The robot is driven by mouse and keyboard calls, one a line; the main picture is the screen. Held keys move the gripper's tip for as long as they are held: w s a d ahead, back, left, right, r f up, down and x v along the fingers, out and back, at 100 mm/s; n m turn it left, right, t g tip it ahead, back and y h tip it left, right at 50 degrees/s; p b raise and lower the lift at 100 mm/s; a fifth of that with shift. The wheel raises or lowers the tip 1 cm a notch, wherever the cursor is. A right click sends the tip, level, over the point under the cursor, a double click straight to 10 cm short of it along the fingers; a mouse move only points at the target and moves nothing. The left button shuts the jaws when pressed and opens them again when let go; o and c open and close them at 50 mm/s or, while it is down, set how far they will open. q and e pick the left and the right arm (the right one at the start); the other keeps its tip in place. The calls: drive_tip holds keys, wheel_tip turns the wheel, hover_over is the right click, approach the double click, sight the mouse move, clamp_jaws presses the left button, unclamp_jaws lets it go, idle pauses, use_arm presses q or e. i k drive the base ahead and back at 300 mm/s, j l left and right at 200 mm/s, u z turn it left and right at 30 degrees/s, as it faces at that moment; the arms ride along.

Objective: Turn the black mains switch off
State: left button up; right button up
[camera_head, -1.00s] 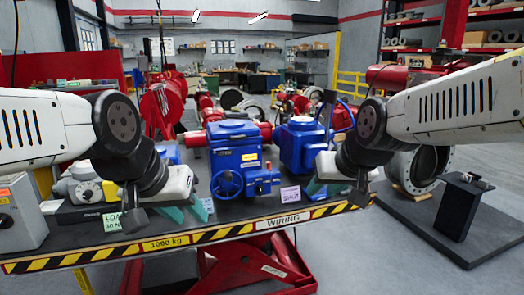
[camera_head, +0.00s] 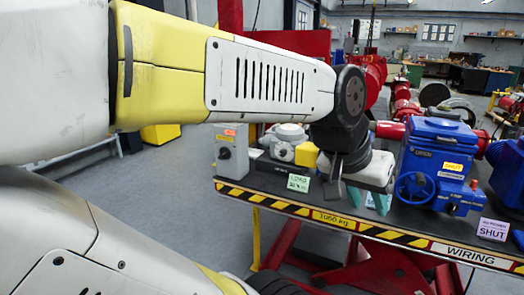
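The mains switch appears to be the small black knob (camera_head: 225,153) on the front of a grey box (camera_head: 233,165) at the table's left end. The knob is too small for me to read its position. My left gripper (camera_head: 335,182) hangs at the end of my white and yellow arm, to the right of the box and apart from it. Its dark fingers point down in front of the table's items, and I cannot tell whether they are open or shut. I see nothing held in it. My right gripper is out of view.
A grey and yellow device (camera_head: 287,143) stands between the box and my gripper, with a green card (camera_head: 298,183) in front. A blue actuator with a handwheel (camera_head: 415,187) stands to the right. The table has a striped front edge (camera_head: 270,202).

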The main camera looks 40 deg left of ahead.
sight(225, 153)
drive_tip(key=u, duration=1.8)
drive_tip(key=i+j+u, duration=0.2)
drive_tip(key=u, duration=0.25)
drive_tip(key=i+j+u, duration=0.1)
drive_tip(key=i+u, duration=0.25)
drive_tip(key=u, duration=0.15)
